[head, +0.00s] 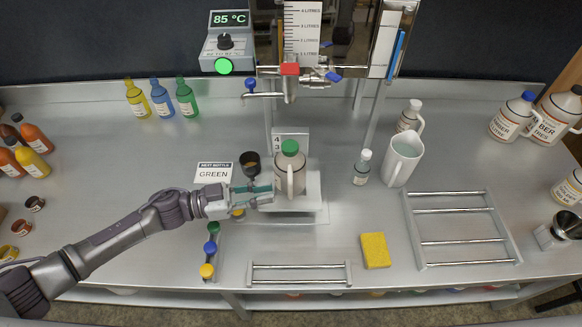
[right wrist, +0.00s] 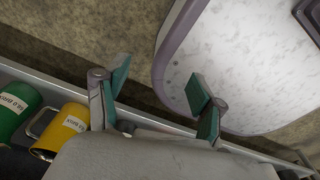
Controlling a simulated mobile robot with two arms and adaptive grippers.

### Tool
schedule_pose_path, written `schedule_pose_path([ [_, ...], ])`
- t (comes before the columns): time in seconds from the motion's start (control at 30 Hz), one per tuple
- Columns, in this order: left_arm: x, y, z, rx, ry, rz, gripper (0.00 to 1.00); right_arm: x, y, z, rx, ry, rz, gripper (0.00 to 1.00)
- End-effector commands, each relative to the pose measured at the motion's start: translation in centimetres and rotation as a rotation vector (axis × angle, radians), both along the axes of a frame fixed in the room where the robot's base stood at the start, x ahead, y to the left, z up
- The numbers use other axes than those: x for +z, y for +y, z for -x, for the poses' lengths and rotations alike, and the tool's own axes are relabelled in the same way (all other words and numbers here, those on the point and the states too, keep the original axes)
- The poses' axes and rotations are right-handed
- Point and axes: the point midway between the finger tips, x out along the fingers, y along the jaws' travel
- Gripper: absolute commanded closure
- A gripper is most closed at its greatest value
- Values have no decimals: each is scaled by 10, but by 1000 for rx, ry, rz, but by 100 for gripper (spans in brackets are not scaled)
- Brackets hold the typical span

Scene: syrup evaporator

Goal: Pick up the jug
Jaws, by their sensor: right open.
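A pale jug (head: 290,172) with a green cap and a loop handle facing me stands upright on a small platform under the tap in the head view. A pale open pitcher (head: 403,157) with a handle stands to the right. My left gripper (head: 270,194) is just left of the capped jug, its fingertips close to the jug's side. I cannot tell whether they touch it, or how wide the jaws are. My right gripper (right wrist: 160,82) shows in the right wrist view, with its fingers apart and nothing between them.
The tap (head: 290,85) hangs above the capped jug. A dark cup (head: 250,163) is beside the left gripper. A yellow can (right wrist: 62,130) stands on a shelf.

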Motion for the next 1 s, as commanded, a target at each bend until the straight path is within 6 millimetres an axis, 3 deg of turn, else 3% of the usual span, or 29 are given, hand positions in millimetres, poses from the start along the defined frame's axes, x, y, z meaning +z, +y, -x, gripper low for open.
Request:
schedule_pose_path([
  [0.23, 3, -19, -3, -1, 0, 0, 81, 6, -13, 0, 3, 0, 16, 32],
  [0.5, 5, -57, -12, 0, 1, 0, 81, 16, -17, 0, -1, 0, 20, 32],
  [0.8, 4, -62, -13, 0, 0, -2, 81, 16, -16, 0, -1, 0, 19, 32],
  [0.93, 4, -62, -13, 0, 0, -1, 99, 16, -15, 0, -1, 0, 18, 32],
  [1.0, 4, -62, -13, 0, 0, -1, 100, 16, -15, 0, -2, 0, 17, 32],
])
